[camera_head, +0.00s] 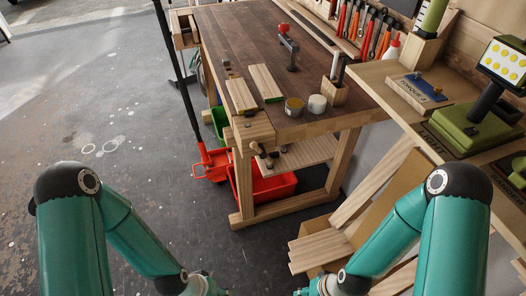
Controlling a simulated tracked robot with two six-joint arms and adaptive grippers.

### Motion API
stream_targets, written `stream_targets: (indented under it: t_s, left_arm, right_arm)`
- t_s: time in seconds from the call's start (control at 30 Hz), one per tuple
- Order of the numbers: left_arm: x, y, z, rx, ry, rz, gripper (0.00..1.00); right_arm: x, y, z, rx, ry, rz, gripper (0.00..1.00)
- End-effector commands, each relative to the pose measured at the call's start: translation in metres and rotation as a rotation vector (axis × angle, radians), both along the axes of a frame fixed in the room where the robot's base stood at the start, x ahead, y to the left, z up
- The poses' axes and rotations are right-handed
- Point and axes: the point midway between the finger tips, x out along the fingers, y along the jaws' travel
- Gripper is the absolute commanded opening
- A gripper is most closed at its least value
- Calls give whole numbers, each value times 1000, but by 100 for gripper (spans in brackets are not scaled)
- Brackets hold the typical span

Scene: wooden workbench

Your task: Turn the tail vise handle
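The workbench (300,131) stands ahead of me with its near end facing me. The tail vise (252,130) is a wooden block at the near left corner of the bench. Its handle (262,153) shows small and dark below the block's front face, with a pale wooden part beside it; its exact angle is hard to tell. Both of my teal arms reach in along the bottom of the view, far short of the handle. Nothing of mine touches the vise.
Red bins (265,184) and a green bin (219,120) sit below the bench. A broom handle (178,70) leans at the left. Boards (265,82), two tins (294,106) and a wooden tool block (334,92) are on top. Planks (320,247) lie at the right. Floor at left is clear.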

Motion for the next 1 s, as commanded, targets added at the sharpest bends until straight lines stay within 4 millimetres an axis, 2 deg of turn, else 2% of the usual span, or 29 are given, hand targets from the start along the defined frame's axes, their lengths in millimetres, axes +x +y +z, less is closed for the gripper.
stream_targets:
  t_s: [0.07,0.1,0.13,0.27,0.37,0.47,0.53,0.6,0.73,0.83,0.9,1.0]
  left_arm:
    - [0,0,0,0,0,0,43]
    - [0,0,0,0,0,0,50]
    - [0,0,-1,0,0,0,51]
    - [0,0,-16,0,0,0,51]
    - [0,0,-39,0,0,0,51]
    - [0,0,-72,0,0,0,51]
    - [0,0,-99,0,0,0,51]
    - [0,0,-126,0,0,0,51]
    - [0,0,-170,0,0,0,51]
    - [0,0,-196,0,0,0,51]
    - [0,0,-209,0,0,0,51]
    - [0,0,-220,0,-1,0,51]
  right_arm:
    - [0,0,0,0,0,0,43]
    - [0,0,0,0,-1,0,50]
    - [1,0,-1,-1,-5,1,51]
    - [19,0,-7,-14,-76,22,51]
    - [51,3,-14,-37,-210,68,51]
    - [98,8,-14,-76,-417,130,51]
    - [134,15,-6,-111,-593,180,51]
    - [167,25,11,-150,-781,229,51]
    - [211,44,58,-229,-1116,293,51]
    - [226,57,96,-284,-1329,319,51]
    - [230,63,121,-317,-1447,323,51]
    - [231,68,147,-353,-1562,320,51]
